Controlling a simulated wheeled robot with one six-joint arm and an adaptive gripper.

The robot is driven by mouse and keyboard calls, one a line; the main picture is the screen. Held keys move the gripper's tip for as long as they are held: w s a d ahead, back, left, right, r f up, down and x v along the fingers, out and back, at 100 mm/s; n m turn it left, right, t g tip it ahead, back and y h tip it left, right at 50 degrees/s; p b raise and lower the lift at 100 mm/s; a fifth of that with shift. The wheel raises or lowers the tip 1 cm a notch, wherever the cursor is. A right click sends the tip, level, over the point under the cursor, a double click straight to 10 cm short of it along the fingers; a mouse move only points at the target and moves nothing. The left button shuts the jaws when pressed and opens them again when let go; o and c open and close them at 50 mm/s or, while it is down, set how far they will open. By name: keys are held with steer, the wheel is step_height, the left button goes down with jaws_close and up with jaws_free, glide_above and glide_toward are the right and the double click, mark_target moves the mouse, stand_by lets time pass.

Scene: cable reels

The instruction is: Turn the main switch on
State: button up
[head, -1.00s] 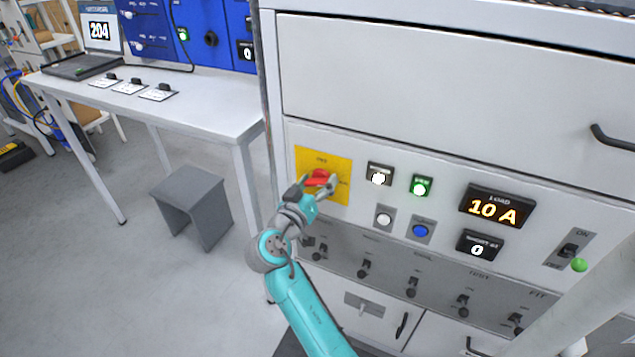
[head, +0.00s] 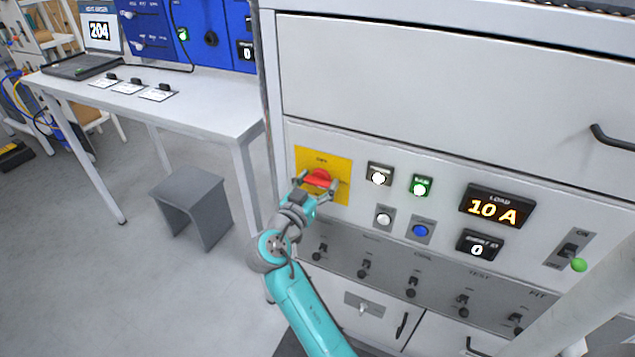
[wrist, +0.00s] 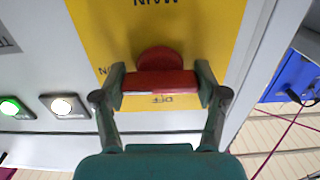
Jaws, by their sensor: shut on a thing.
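The main switch is a red rotary handle (head: 317,177) on a yellow plate (head: 342,166) at the cabinet's left side. In the wrist view the red handle (wrist: 155,82) lies crosswise, with the plate's lettering upside down: MAIN above it, OFF just below it, and a partly hidden ON label at its left. My gripper (head: 318,184) is at the handle from below in the head view. In the wrist view its two fingers (wrist: 160,88) are at the two ends of the handle, shut on it. The handle's ends are hidden by the fingers.
Right of the plate are lit white (head: 378,177) and green (head: 421,186) lamps, two buttons and a load display (head: 496,208) reading 10 A. A row of small toggles (head: 411,286) is below. A drawer (head: 440,85) is above. A table (head: 190,112) and grey stool (head: 192,200) stand left.

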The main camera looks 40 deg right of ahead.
steer(key=shift+f, duration=0.1)
steer(key=o, duration=1.2)
steer(key=shift+c, duration=0.2)
steer(key=shift+a, duration=0.1)
steer(key=v, duration=1.1)
steer(key=shift+s+a, duration=0.15)
steer(key=shift+a, duration=0.25)
